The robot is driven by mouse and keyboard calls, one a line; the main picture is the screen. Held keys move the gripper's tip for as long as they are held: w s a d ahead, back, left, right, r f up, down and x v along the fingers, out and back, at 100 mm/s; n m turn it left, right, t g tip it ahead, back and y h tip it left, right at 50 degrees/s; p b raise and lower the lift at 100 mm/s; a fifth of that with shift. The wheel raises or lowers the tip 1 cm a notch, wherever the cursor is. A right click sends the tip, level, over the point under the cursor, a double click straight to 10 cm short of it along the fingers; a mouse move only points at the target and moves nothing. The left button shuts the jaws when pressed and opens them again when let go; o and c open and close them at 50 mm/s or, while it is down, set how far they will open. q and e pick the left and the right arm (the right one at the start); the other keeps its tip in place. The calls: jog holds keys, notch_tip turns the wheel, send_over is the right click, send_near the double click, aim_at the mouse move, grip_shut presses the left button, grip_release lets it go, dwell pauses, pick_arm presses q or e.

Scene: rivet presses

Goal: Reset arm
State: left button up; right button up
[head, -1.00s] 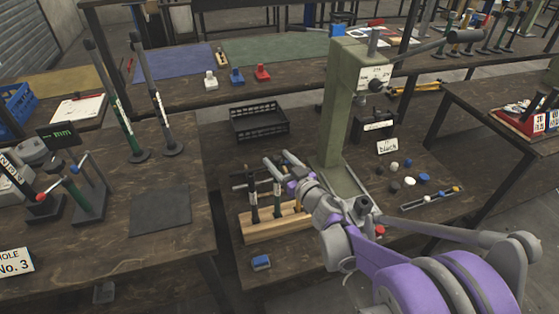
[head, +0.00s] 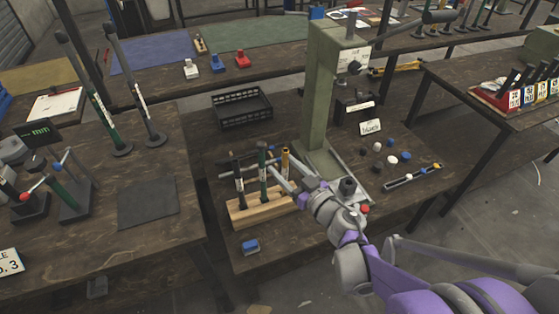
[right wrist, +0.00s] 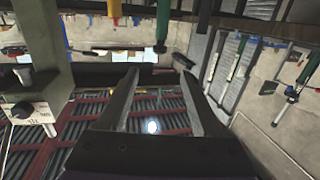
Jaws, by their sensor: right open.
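My right arm comes in from the lower right in the head view. Its gripper (head: 279,174) is by the wooden tool rack (head: 262,210), close to the upright tools in it. The rack holds a black-handled tool (head: 239,184), a green-handled tool (head: 263,172) and a yellow-handled tool (head: 286,160). In the right wrist view the gripper's two fingers (right wrist: 158,74) are spread apart with nothing held between them. A yellow handle and a green handle (right wrist: 163,22) show at that view's top, beyond the fingertips. My left gripper is not in view.
The green press (head: 319,100) with its lever stands just behind my right gripper. A black crate (head: 241,109) lies behind the rack, and a blue block (head: 250,246) in front. Small caps (head: 392,160) lie to the right. A grey mat (head: 147,202) is on the left bench.

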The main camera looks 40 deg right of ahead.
jog(key=shift+r, duration=0.1)
dwell(0.5)
jog(key=s+a+f+g, duration=0.6)
jog(key=s+a, duration=0.1)
jog(key=s, duration=0.1)
jog(key=s+a+f+g, duration=0.5)
jog(key=s+a+g, duration=0.15)
jog(key=s, duration=0.25)
pick_arm(q)
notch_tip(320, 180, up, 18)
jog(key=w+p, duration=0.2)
jog(key=p, duration=1.4)
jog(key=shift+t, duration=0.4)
pick_arm(e)
notch_tip(320, 180, up, 17)
jog(key=a, duration=0.1)
jog(key=shift+w+a+r, duration=0.2)
jog(key=shift+w, duration=0.1)
